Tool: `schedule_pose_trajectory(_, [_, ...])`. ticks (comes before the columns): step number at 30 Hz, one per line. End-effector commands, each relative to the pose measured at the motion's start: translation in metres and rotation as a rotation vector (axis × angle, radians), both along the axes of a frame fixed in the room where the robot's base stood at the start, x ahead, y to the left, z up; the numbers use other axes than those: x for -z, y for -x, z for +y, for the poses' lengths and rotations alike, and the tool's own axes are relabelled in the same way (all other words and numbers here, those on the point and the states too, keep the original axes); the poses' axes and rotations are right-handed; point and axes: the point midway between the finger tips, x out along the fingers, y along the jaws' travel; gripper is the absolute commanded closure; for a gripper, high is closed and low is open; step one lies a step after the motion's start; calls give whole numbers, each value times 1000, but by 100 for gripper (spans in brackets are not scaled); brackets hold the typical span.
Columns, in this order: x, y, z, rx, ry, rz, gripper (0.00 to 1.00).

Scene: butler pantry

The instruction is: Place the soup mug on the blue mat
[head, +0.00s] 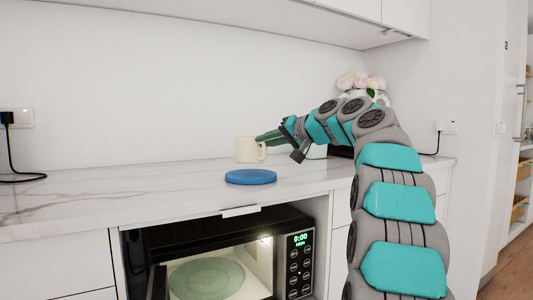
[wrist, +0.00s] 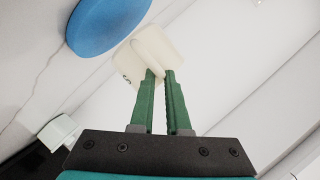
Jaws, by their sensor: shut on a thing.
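The cream soup mug (head: 246,149) is upright above or on the marble counter, behind the blue mat, in the head view. My gripper (head: 262,141) reaches it from the right and is shut on the mug's handle side. In the wrist view the green fingers (wrist: 159,78) close on the cream mug (wrist: 150,52). The round blue mat (head: 250,177) lies near the counter's front edge, and it also shows in the wrist view (wrist: 105,22). I cannot tell whether the mug's base touches the counter.
The counter (head: 120,195) is clear to the left of the mat. An open microwave (head: 150,240) with a green plate (head: 207,278) sits below the counter. A flower vase (head: 362,88) stands behind my arm. Upper cabinets (head: 220,15) overhang the back wall.

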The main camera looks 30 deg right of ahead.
Motion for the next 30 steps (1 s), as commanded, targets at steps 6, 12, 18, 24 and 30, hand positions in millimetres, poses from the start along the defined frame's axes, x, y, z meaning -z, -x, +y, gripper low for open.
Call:
schedule_pose_trajectory(6, [15,2,0,1,0,-1,100])
schedule_pose_trajectory(12, [31,2,1,-1,0,1,100])
schedule_pose_trajectory(18, [32,1,1,-1,1,-1,100])
schedule_pose_trajectory(24, [33,1,1,0,0,-2,100])
schedule_pose_trajectory(30, [35,1,1,0,1,0,71])
